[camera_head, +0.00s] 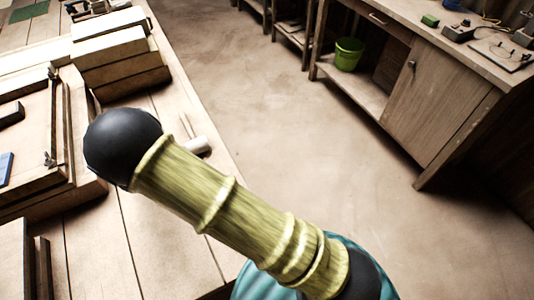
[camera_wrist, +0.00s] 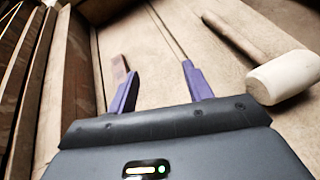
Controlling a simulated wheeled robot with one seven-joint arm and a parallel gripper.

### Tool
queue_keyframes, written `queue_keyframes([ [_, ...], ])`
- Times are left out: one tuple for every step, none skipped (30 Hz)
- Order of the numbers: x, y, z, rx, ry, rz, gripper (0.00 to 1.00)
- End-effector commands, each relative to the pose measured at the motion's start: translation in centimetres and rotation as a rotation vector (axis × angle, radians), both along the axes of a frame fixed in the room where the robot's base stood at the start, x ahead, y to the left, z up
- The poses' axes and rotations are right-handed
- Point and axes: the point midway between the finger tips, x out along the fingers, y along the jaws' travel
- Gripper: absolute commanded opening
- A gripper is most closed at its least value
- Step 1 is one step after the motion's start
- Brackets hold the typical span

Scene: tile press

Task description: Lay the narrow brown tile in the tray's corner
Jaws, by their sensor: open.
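In the wrist view my gripper (camera_wrist: 160,68) is open, its two purple fingers spread over the wooden bench top with nothing between them. A small, narrow reddish-brown piece, apparently the brown tile (camera_wrist: 119,68), is just beyond the left finger; I cannot tell whether they touch. In the head view a wooden tray-like frame (camera_head: 83,178) with dark metal fittings stands at the left. A blue piece (camera_head: 6,168) and a dark piece (camera_head: 11,113) are in it. My gripper is hidden in the head view, where my arm covers part of the bench.
A mallet with a pale head (camera_wrist: 285,77) lies close right of my gripper; the head view also shows it (camera_head: 195,145). Stacked wooden blocks (camera_head: 115,55) stand behind the frame. Layered wooden edges (camera_wrist: 60,90) rise left of the fingers. A cabinet (camera_head: 440,100) stands across open floor.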

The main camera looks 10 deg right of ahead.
Motion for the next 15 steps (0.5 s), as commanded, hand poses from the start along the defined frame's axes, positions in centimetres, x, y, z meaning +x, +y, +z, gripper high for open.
queue_keyframes([
  [1.0, -3.4, 0.9, 0.047, 0.033, -0.110, 0.51],
  [1.3, -5.4, 1.2, 0.079, 0.058, -0.179, 0.51],
  [1.6, -8.1, 1.6, 0.126, 0.091, -0.274, 0.51],
  [1.6, -10.1, 2.0, 0.162, 0.113, -0.346, 0.51],
  [1.6, -12.0, 2.3, 0.197, 0.135, -0.417, 0.51],
  [1.4, -14.5, 2.6, 0.247, 0.164, -0.509, 0.51],
  [1.1, -16.2, 2.9, 0.286, 0.184, -0.579, 0.51],
  [0.7, -18.0, 3.1, 0.325, 0.203, -0.648, 0.51],
  [0.1, -20.1, 3.4, 0.379, 0.227, -0.739, 0.51],
  [-0.3, -21.7, 3.6, 0.419, 0.243, -0.808, 0.51],
  [-0.9, -23.2, 3.9, 0.461, 0.258, -0.876, 0.51],
  [-1.8, -25.1, 4.1, 0.519, 0.278, -0.966, 0.51],
  [-2.4, -26.5, 4.3, 0.564, 0.291, -1.033, 0.51],
  [-3.2, -27.7, 4.5, 0.607, 0.302, -1.099, 0.51],
  [-4.2, -29.3, 4.8, 0.668, 0.319, -1.186, 0.51],
])
